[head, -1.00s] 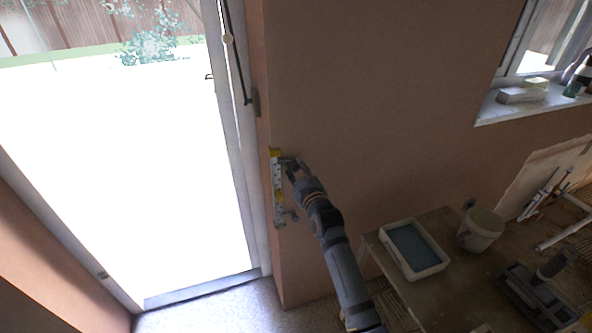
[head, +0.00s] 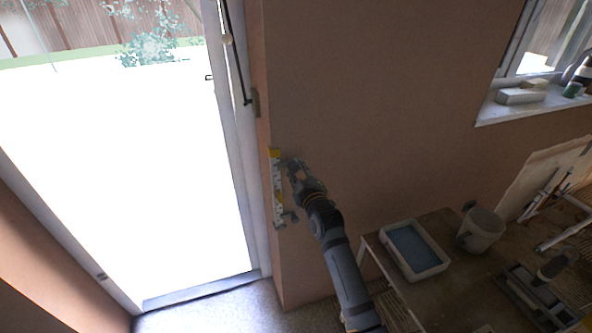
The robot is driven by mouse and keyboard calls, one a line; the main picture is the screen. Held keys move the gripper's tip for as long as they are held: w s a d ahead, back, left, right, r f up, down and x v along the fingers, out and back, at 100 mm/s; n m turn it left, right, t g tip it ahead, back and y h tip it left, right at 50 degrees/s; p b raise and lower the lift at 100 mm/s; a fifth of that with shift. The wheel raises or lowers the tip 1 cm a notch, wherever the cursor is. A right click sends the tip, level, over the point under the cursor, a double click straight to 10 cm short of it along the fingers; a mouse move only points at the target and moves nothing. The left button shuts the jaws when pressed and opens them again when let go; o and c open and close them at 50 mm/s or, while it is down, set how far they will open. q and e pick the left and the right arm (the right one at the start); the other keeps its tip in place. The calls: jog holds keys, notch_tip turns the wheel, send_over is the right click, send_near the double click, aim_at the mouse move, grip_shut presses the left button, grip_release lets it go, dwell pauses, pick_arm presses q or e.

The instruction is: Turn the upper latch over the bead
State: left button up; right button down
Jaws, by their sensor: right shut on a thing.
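A corner bead (head: 278,190), a short pale strip with yellow at its top, stands upright along the wall corner beside the glass door. A small grey lower latch (head: 290,216) sits at its lower end, on the wall side. My right gripper (head: 291,168) is at the upper end of the bead, just to its right. It is shut on the upper latch, which its fingers mostly hide. I cannot tell the exact angle of that latch. My left gripper is not in view.
A low bench (head: 440,225) at the lower right holds a white tray (head: 413,250) and a bucket (head: 480,230). A window sill (head: 510,108) with small items is at the upper right. The wall above my right arm is clear.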

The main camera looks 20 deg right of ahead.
jog(key=shift+r, duration=0.15)
jog(key=c, duration=1.1)
grip_release()
jog(key=s, duration=1.2)
jog(key=shift+d, duration=0.15)
jog(key=shift+f, duration=0.2)
